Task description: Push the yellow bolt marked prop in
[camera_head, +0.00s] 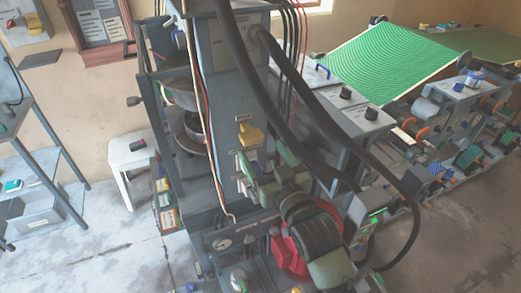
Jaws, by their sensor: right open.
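A yellow bolt (249,135) sticks out from the front of the press's grey column (226,80), with a small pale label near it that is too small to read. My right gripper (268,160) is just below the yellow bolt, with its green fingers spread apart and nothing seen between them. It appears close to the column face; whether it touches it I cannot tell. My right arm comes up from the lower right behind it and hides part of the press's lower front. My left gripper is not in view.
Thick black hoses (405,205) loop down to the right of the column. A red part (284,256) sits low beside my right arm. A white stool (131,160) and a grey rack (45,135) stand left. A green sheet (395,55) lies on the machine at right.

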